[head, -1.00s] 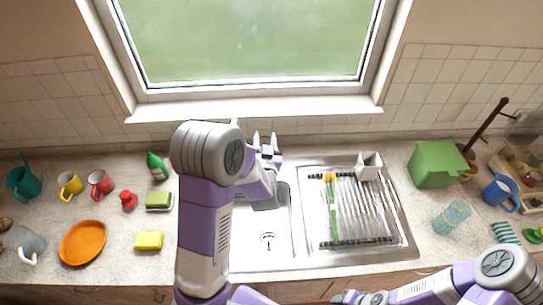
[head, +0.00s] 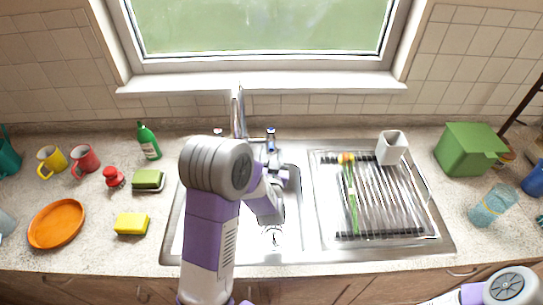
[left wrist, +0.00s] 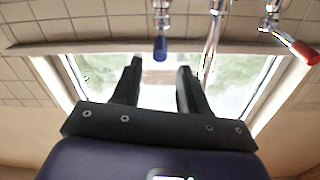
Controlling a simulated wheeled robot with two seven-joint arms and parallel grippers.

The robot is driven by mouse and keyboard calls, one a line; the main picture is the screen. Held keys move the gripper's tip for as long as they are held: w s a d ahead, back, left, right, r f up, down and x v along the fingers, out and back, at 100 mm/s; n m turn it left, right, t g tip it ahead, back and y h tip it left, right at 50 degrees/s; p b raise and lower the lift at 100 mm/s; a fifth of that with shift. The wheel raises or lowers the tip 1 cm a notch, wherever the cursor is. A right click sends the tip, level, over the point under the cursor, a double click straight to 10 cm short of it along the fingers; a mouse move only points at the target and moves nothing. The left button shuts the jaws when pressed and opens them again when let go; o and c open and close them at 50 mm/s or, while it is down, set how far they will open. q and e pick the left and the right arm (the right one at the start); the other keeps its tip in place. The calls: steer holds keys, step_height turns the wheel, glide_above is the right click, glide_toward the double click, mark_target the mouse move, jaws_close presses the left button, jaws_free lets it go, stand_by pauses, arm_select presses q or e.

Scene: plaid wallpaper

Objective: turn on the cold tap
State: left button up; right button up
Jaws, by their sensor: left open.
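The cold tap (head: 270,136) has a blue handle and stands behind the sink, right of the tall metal spout (head: 238,112). Its blue handle (left wrist: 160,48) also shows in the left wrist view, just beyond the fingers. The red-handled tap (left wrist: 300,50) is on the spout's other side. My left gripper (head: 276,166) is over the back of the sink, in front of the cold tap. In the left wrist view my left gripper (left wrist: 160,78) is open and empty, its two dark fingers apart and pointing toward the blue handle. My right gripper is out of view.
The sink basin (head: 290,228) lies under my left arm. A drainer (head: 325,205) with a flower and a white holder (head: 391,148) is to the right. A green bottle (head: 148,141) and sponges stand left. The window sill (head: 270,83) is behind the taps.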

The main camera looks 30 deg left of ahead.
mark_target(272, 144)
arm_select(q)
steer(key=x, duration=0.2)
steer(key=f+x, duration=0.1)
steer(key=x, duration=0.2)
steer(key=b+x, duration=0.1)
steer(key=x, duration=0.1)
steer(key=shift+w+a+f, duration=0.15)
steer(key=shift+f, duration=0.2)
jaws_close()
